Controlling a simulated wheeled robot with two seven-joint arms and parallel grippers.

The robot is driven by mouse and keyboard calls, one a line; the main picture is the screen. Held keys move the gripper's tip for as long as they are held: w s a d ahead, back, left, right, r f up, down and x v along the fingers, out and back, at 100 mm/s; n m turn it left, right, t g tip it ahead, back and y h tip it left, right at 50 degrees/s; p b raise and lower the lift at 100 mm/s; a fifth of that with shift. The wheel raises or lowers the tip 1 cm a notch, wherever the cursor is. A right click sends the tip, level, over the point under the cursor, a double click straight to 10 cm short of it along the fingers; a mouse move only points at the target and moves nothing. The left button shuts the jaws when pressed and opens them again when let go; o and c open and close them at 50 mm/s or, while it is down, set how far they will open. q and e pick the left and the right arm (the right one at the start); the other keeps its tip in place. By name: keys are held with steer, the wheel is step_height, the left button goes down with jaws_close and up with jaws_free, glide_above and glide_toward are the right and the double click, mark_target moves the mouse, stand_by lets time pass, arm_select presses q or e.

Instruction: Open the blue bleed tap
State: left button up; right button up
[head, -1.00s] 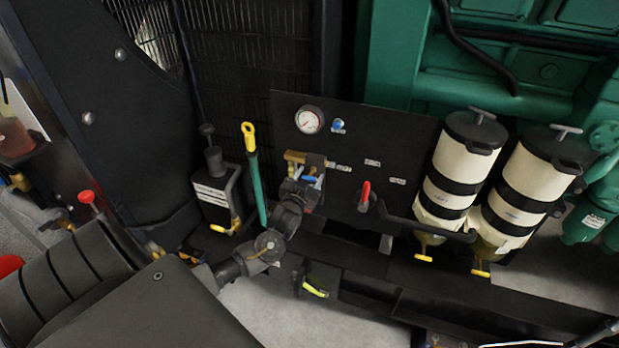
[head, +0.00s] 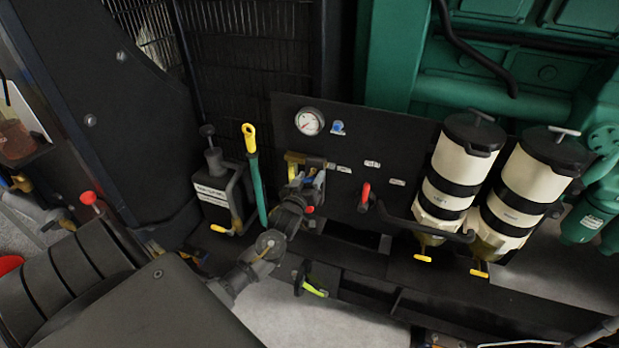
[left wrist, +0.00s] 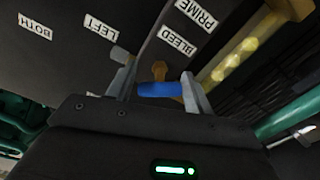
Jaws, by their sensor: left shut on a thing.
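The blue bleed tap handle (left wrist: 160,89) shows in the left wrist view between my two fingers, on a brass stem (left wrist: 159,70) below the BLEED label (left wrist: 177,40). My left gripper (left wrist: 158,88) is shut on this handle. In the head view my left gripper (head: 307,182) reaches the left part of the black panel (head: 345,140), beside a brass-yellow fitting (head: 297,158). There the gripper hides most of the tap. My right gripper is not in view.
A yellow bar (left wrist: 235,60) runs close to the right finger in the left wrist view. A green lever with yellow top (head: 255,170) stands close left.

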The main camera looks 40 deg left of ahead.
arm_select(q)
steer(key=n+p, duration=0.1)
steer(key=n, duration=0.3)
steer(key=shift+r+n, duration=0.1)
steer(key=shift+n, duration=0.3)
steer(key=n+p, duration=0.1)
steer(key=n, duration=0.3)
steer(key=shift+n, duration=0.3)
steer(key=n+p, duration=0.1)
steer(key=n, duration=0.3)
steer(key=shift+r+p, duration=0.1)
steer(key=shift+p, duration=0.25)
steer(key=shift+n+p, duration=0.5)
steer(key=shift+n, duration=1.1)
steer(key=o, duration=0.9)
